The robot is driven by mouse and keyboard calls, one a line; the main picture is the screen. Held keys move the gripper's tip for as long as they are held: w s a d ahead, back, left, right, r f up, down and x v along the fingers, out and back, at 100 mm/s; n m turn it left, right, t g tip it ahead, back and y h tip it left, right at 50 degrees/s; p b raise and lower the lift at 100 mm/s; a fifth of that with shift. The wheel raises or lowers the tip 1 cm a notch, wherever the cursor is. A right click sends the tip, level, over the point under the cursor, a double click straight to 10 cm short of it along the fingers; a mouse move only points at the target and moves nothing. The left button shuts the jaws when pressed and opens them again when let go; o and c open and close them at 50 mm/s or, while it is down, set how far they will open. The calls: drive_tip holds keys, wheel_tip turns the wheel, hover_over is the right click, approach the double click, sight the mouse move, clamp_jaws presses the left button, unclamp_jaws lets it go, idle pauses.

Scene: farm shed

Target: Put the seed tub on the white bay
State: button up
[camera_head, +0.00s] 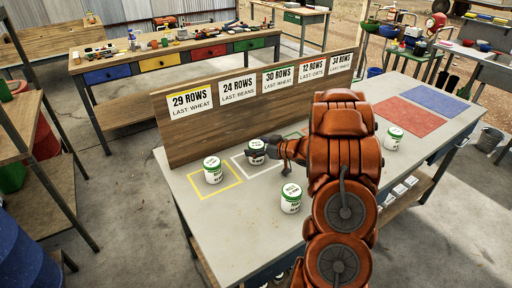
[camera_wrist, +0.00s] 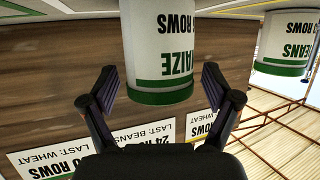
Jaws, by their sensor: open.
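A white seed tub with a green lid (camera_head: 257,152) stands inside the white-outlined bay (camera_head: 240,172) on the bench, below the 24 ROWS sign. Its label reads MAIZE in the wrist view (camera_wrist: 160,45), where it shows upside down. My gripper (camera_head: 270,147) is at this tub, reaching in from the right. In the wrist view its two fingers (camera_wrist: 160,85) are spread apart on either side of the tub's lid end, with gaps showing. My gripper hides part of the tub in the head view.
A similar tub (camera_head: 213,170) stands in the yellow bay to the left, labelled BEANS in the wrist view (camera_wrist: 285,45). Another tub (camera_head: 291,198) stands nearer the front, and one (camera_head: 393,139) at the right. A wooden sign board (camera_head: 222,123) runs behind the bays.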

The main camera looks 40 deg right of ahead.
drive_tip(key=shift+r, duration=0.15)
drive_tip(key=shift+b+v, duration=0.75)
drive_tip(key=shift+v, duration=3)
drive_tip(key=shift+w+d, duration=0.1)
wheel_tip(320, 180, up, 9)
drive_tip(key=s+m+g+h, duration=0.2)
drive_tip(key=m+g+h, duration=0.25)
drive_tip(key=h, duration=0.55)
drive_tip(key=s+a+f+g+y, duration=0.1)
drive_tip(key=s+a+g+y, duration=0.2)
drive_tip(key=s+a, duration=1.3)
drive_tip(key=s+a+f+n+g+y, duration=0.1)
drive_tip(key=s+a+g+y, duration=0.2)
drive_tip(key=s+a+g, duration=0.4)
drive_tip(key=s+a, duration=0.9)
drive_tip(key=s, duration=0.1)
drive_tip(key=shift+s+f+g, duration=0.35)
